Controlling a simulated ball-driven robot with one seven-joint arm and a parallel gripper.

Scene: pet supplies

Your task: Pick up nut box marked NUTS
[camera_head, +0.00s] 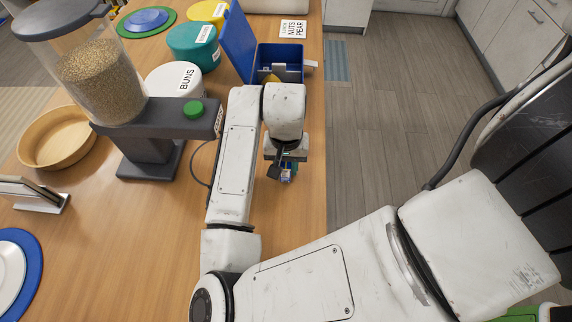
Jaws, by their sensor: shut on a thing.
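My gripper (283,168) hangs over the wooden table near its right edge, pointing down.
A dark dispenser (150,119) with a clear hopper stands left of my arm. Round tubs, one marked BUNS (173,84), line the back. A wooden bowl (57,140) sits at left. The table (130,235) is clear at front; its right edge is close to my gripper.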

